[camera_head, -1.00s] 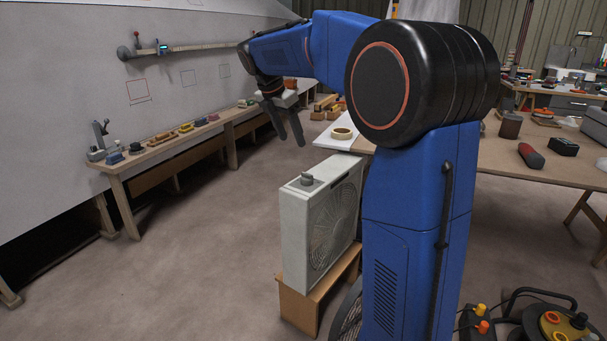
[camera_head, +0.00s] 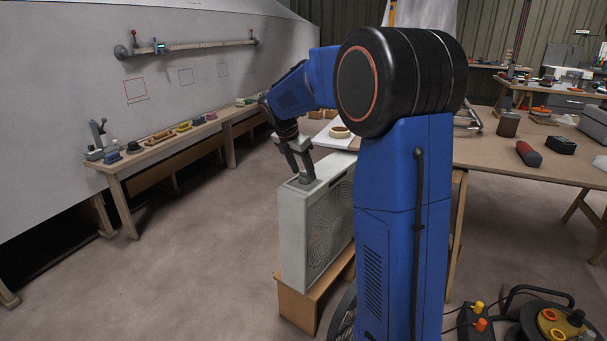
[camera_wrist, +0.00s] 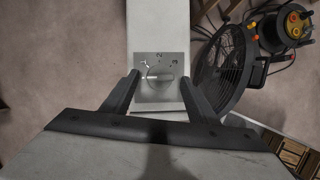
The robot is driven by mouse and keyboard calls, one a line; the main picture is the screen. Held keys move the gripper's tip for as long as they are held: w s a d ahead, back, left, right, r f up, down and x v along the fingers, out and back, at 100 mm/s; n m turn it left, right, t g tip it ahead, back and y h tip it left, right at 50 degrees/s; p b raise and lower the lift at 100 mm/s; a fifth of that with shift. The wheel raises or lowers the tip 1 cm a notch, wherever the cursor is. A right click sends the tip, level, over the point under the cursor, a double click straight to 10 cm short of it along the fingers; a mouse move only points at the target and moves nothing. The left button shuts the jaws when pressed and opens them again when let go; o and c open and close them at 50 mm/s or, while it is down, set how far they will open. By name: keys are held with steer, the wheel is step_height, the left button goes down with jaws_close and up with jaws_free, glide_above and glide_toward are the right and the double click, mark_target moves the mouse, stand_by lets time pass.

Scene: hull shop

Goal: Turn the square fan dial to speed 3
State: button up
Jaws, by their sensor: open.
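The square fan (camera_head: 296,240) is a pale box fan standing upright on a low wooden stool. Its dial (camera_wrist: 160,77) is a grey round knob on a square plate on the fan's top, seen in the wrist view. The numbers 1, 2 and 3 are printed around its far side. A light mark on the knob points to the left in the wrist view, below the 1. My gripper (camera_head: 302,177) points down over the fan's top, open. One finger is on each side of the dial, with gaps between; fingertip height is hard to judge. In the head view the fingers largely hide the knob.
The wooden stool (camera_head: 299,305) is under the fan. A round black fan (camera_wrist: 228,72) stands beside it, near a cable reel (camera_head: 557,325). A workbench (camera_head: 485,155) is at the right, with a tape roll (camera_head: 340,132) at its near-left end. Open floor lies left.

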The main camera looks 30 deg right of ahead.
steer(key=shift+x, duration=0.85)
steer(key=c, duration=1)
